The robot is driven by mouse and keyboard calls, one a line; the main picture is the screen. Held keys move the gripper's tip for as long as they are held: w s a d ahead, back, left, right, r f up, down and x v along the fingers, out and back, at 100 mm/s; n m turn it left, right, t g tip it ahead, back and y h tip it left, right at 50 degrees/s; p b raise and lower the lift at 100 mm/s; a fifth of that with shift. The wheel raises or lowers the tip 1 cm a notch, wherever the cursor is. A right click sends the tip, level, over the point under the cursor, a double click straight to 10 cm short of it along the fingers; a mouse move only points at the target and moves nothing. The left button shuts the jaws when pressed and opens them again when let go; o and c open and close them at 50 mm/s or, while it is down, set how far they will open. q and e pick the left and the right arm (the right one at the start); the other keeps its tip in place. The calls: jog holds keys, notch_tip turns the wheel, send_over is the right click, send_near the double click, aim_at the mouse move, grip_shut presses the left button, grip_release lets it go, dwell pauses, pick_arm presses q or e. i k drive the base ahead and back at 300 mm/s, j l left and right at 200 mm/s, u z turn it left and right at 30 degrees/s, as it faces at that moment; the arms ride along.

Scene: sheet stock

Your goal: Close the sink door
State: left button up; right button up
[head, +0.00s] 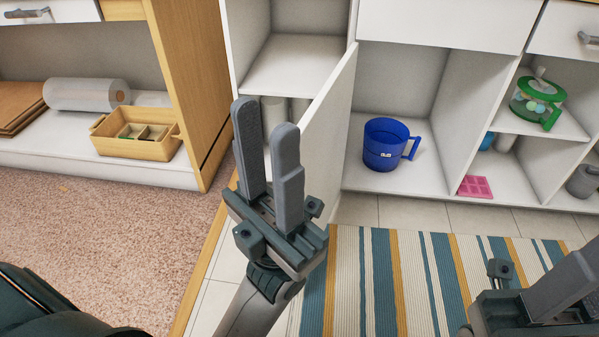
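A white cabinet door (329,130) stands open, jutting out from the low white cabinet near the middle of the head view. Left of it, the compartment shows a shelf (292,66) and pale cylinders below; no sink is visible. My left gripper (266,117) points up in front of this opening, its two grey fingers apart with nothing between them. It overlaps the door's lower left in the picture; I cannot tell whether it touches. My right gripper (560,287) is at the lower right, partly cut off, and its finger gap is not clear.
A wooden box (135,145) and a roll (85,94) are on the left shelf. A striped rug (430,270) covers clear floor.

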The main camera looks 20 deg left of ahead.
aim_at(324, 126)
jog(key=j+z, duration=0.45)
jog(key=j, duration=1.5)
